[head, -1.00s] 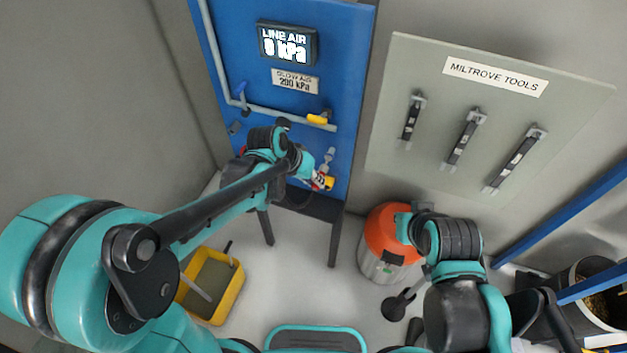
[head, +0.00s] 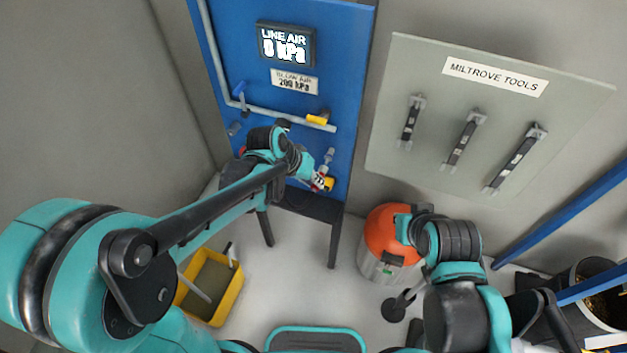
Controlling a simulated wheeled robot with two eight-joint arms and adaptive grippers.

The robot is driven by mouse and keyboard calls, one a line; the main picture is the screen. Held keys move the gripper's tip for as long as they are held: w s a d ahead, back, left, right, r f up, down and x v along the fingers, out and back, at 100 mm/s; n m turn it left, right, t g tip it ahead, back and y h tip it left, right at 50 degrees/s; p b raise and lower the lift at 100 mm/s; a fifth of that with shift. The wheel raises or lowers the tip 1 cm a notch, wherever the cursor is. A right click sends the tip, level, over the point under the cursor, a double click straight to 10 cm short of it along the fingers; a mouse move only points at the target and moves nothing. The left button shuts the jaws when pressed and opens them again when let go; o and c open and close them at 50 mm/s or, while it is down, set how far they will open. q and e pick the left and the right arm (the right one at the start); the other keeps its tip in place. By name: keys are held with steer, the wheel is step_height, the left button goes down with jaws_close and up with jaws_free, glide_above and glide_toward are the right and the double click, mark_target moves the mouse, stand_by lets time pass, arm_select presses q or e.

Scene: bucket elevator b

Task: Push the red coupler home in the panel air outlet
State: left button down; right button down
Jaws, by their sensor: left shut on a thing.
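The blue panel (head: 345,60) stands at the back, with a "LINE AIR 0 kPa" display (head: 286,45) and a blow air label (head: 295,81). The coupler is small and partly hidden by the gripper. A grey metal fitting (head: 328,157) shows on the panel just above it; I cannot tell whether the coupler is seated in the outlet. My right arm is at the lower right; its fingertips are not clearly visible.
An orange and grey canister (head: 386,232) stands on the floor near my right arm. A yellow tray (head: 226,301) is at lower left. A tool board (head: 400,75) hangs on the wall. A pipe with a yellow-handled valve (head: 316,119) crosses the panel. Blue rails and a dark bin (head: 597,312) are at right.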

mark_target(319, 174)
arm_select(q)
steer(key=shift+w+d+b, duration=0.2)
steer(key=shift+w+d, duration=0.05)
steer(key=shift+w, duration=0.45)
steer(key=shift+w+d+b, duration=0.15)
steer(key=shift+w+d, duration=0.1)
steer(key=shift+w, duration=0.45)
stand_by(0.4)
steer(key=c, duration=1.4)
jaws_free()
steer(key=v, duration=1.2)
steer(key=s+a+f+n+t+y+b, duration=0.1)
steer(key=s+a+f+y+b, duration=0.1)
steer(key=s+a+f+b, duration=0.4)
steer(key=s+a+f+n+t+y+b, duration=0.2)
steer(key=s+a+f+b, duration=0.4)
steer(key=s+f, duration=0.2)
step_height(319, 174, down, 3)
steer(key=shift+a+r+t, duration=0.15)
steer(key=shift+a+t, duration=0.05)
steer(key=shift+t, duration=0.1)
